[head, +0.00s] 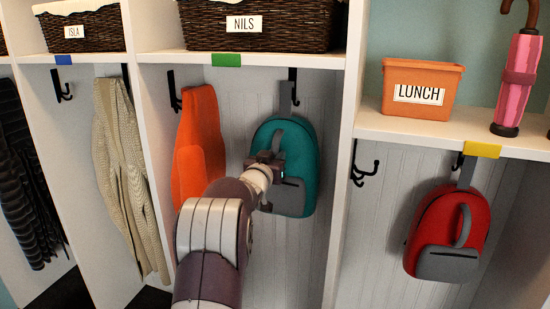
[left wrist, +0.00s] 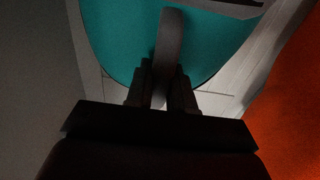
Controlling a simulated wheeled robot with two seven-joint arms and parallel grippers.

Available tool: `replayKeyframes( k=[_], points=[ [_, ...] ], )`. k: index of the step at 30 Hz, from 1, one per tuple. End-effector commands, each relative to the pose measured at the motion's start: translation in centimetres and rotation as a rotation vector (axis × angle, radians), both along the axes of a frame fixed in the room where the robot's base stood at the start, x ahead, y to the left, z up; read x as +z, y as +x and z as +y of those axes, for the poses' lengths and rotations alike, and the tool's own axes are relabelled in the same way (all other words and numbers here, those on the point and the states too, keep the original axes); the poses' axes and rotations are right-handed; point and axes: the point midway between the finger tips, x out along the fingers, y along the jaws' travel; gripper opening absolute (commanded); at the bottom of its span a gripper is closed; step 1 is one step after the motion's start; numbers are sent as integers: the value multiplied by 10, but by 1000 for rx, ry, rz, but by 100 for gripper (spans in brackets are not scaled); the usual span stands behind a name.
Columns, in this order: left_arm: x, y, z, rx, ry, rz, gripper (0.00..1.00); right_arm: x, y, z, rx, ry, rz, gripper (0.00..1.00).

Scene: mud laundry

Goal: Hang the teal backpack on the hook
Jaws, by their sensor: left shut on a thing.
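The teal backpack (head: 302,150) hangs upright in the middle cubby, under the green label. Its grey top strap (head: 285,98) reaches up to the black hook (head: 293,76). The strap overlaps the hook in the picture, and I cannot tell for sure whether the loop sits over it. My left gripper (head: 268,160) is at the front of the backpack and covers part of it. In the left wrist view my left gripper (left wrist: 161,88) is shut on a grey strap (left wrist: 169,45) against the teal fabric (left wrist: 110,35). My right gripper is not in view.
An orange garment (head: 198,145) hangs on a hook just left of the backpack. A divider (head: 345,180) stands to the right, with a red backpack (head: 425,225) hanging beyond it. The shelf (head: 190,58) with the NILS basket (head: 290,32) is above.

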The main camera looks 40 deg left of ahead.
Motion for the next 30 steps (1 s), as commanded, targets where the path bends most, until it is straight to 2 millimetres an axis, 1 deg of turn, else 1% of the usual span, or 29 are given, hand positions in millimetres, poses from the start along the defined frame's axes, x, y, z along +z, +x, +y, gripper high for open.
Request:
replayKeyframes(
  k=[2,9,10,12,21,30],
  points=[
    [-2,0,0,0,2,-4,0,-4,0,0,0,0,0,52],
    [-2,0,0,0,2,-4,0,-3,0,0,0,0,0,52],
    [-2,0,0,0,2,-4,32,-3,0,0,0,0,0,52],
    [-2,0,0,0,2,-4,52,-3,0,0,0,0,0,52],
    [-6,-2,0,0,-1,2,52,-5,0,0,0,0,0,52],
    [-9,-27,-9,0,0,0,52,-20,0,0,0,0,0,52]
  ],
)
